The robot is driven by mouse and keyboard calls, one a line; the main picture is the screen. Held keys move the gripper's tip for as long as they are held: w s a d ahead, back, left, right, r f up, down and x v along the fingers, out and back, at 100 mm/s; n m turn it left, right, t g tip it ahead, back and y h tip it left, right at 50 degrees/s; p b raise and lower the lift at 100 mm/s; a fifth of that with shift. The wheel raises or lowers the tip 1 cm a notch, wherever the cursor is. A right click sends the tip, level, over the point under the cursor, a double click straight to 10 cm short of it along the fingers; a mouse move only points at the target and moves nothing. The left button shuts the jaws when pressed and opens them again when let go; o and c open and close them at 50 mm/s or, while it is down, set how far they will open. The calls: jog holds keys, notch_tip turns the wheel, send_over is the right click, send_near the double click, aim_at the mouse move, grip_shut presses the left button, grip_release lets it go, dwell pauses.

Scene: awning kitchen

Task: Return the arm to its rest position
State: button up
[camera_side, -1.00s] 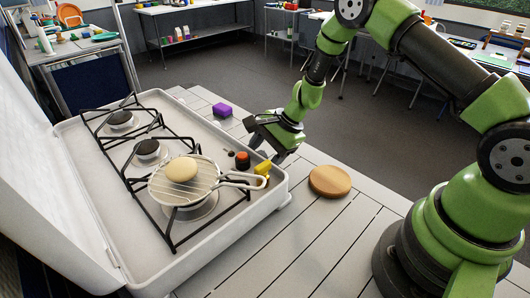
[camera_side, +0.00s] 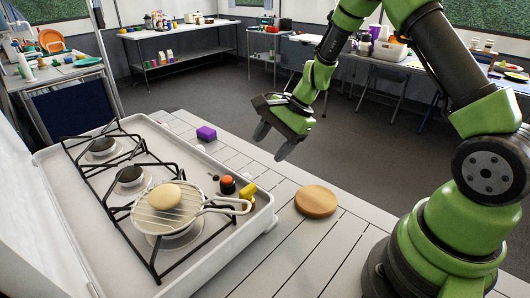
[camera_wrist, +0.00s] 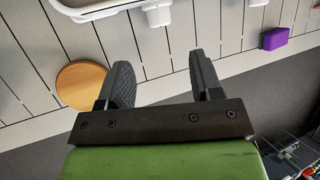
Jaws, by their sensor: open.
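My gripper (camera_side: 273,146) is open and empty. It hangs in the air above the far edge of the slatted table, clear of the stove. In the wrist view its two dark fingers (camera_wrist: 160,80) stand apart with only table slats and floor behind them. My green and black arm reaches in from the right side of the side view.
A white gas stove (camera_side: 258,222) stands at left with a wire-topped pan (camera_side: 145,215) holding a tan round item (camera_side: 166,196). A yellow block (camera_side: 248,191), a purple block (camera_side: 206,133) and a round wooden board (camera_side: 316,201) are nearby. Side tables stand behind.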

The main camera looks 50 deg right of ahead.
jog(key=s+a+r+n, duration=0.2)
jog(key=s+r+n, duration=0.1)
jog(key=r, duration=0.4)
jog(key=s+a+r+n, duration=0.3)
jog(key=r, duration=0.4)
jog(key=s+r+n+t+h, duration=0.1)
jog(key=s+r+n, duration=0.2)
jog(key=s, duration=0.4)
jog(key=s+a+r+n+t+h, duration=0.1)
jog(key=s+r+n+t, duration=0.1)
jog(key=s, duration=0.5)
jog(key=r+n, duration=0.1)
jog(key=n, duration=0.1)
jog(key=shift+s+a+r+n+h, duration=0.15)
jog(key=shift+s+n+h, duration=0.15)
jog(key=shift+s, duration=0.1)
jog(key=shift+c, duration=0.3)
